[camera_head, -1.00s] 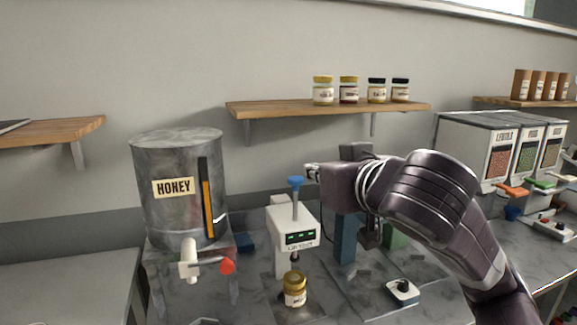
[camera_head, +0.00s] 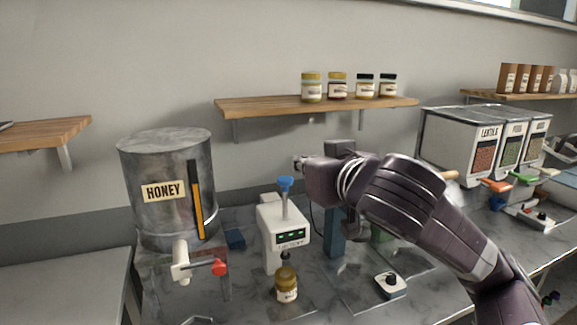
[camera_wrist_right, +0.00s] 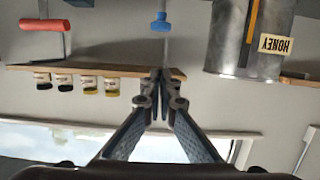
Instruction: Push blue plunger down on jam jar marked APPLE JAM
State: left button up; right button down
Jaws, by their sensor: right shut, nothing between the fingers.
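The blue plunger (camera_head: 285,183) stands raised on a rod above a small white dispenser (camera_head: 280,222) with a green-lit display. Its label is too small to read. A gold-lidded jar (camera_head: 286,288) stands upright below the dispenser's dark nozzle; its label is also unreadable. My right gripper (camera_head: 298,163) is shut and empty, just above and to the right of the plunger in the head view, apart from it in the picture. In the right wrist view, which is upside down, the shut fingertips (camera_wrist_right: 161,76) and the plunger (camera_wrist_right: 160,22) are separate. My left gripper is not visible.
A large metal honey drum (camera_head: 165,185) with a red-handled tap stands left of the dispenser. My right arm covers equipment behind it. A wooden shelf (camera_head: 320,105) with several jars hangs above. A red handle (camera_wrist_right: 45,25) shows in the wrist view.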

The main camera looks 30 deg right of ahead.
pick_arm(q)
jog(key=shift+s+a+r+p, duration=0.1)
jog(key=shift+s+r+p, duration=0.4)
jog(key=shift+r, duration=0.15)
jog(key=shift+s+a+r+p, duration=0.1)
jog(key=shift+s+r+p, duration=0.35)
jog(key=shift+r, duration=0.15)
pick_arm(e)
jog(key=w+d+f, duration=0.2)
jog(key=w+f, duration=0.3)
jog(key=w, duration=0.2)
jog(key=shift+w+f, duration=0.3)
jog(key=shift+f, duration=0.1)
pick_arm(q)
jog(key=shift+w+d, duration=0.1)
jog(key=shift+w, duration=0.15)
